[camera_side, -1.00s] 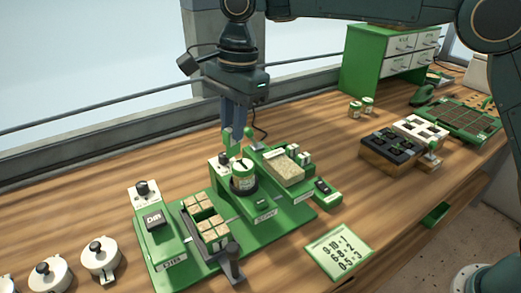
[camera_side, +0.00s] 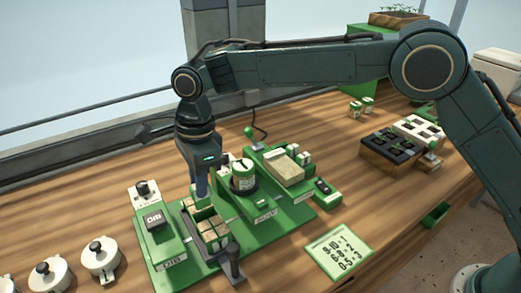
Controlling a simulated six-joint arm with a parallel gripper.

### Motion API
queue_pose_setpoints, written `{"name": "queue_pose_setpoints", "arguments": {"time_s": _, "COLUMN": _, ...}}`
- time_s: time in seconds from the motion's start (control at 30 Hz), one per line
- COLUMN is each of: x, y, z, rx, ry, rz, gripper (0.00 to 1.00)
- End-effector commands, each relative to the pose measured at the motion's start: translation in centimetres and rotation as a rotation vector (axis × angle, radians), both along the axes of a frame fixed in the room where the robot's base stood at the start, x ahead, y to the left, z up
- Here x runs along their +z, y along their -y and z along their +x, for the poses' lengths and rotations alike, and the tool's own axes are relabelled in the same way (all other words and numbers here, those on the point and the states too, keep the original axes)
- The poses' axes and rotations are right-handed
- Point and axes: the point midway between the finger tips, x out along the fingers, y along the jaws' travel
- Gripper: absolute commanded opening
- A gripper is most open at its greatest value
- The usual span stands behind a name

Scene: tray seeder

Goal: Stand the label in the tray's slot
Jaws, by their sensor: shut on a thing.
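My gripper (camera_side: 201,194) points down at the back end of the small tray (camera_side: 222,249) on the green seeder base. It is shut on the label (camera_side: 193,190), of which only a little green shows beside the fingers. The slot is hidden or too small to make out.
White lidded pots (camera_side: 101,260) line the front left. A number card (camera_side: 339,250) lies on clear wood at front right.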

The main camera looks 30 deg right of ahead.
Motion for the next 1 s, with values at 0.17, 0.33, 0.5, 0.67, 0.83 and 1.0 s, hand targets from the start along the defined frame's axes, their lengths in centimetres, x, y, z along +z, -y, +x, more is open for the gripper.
{"name": "queue_pose_setpoints", "arguments": {"time_s": 0.17, "x": -0.6, "y": 0.0, "z": 0.0, "rx": 0.0, "ry": -0.002, "rz": -0.001, "gripper": 0.0}}
{"name": "queue_pose_setpoints", "arguments": {"time_s": 0.33, "x": -1.5, "y": 0.0, "z": 0.0, "rx": 0.0, "ry": -0.002, "rz": -0.001, "gripper": 0.0}}
{"name": "queue_pose_setpoints", "arguments": {"time_s": 0.5, "x": -2.4, "y": 0.0, "z": -0.1, "rx": 0.0, "ry": -0.003, "rz": -0.001, "gripper": 0.0}}
{"name": "queue_pose_setpoints", "arguments": {"time_s": 0.67, "x": -3.3, "y": 0.0, "z": 0.0, "rx": 0.001, "ry": -0.002, "rz": -0.002, "gripper": 0.0}}
{"name": "queue_pose_setpoints", "arguments": {"time_s": 0.83, "x": -4.2, "y": 0.0, "z": 0.0, "rx": 0.0, "ry": -0.002, "rz": -0.002, "gripper": 0.0}}
{"name": "queue_pose_setpoints", "arguments": {"time_s": 1.0, "x": -4.8, "y": 0.0, "z": 0.0, "rx": 0.0, "ry": -0.001, "rz": -0.001, "gripper": 0.0}}
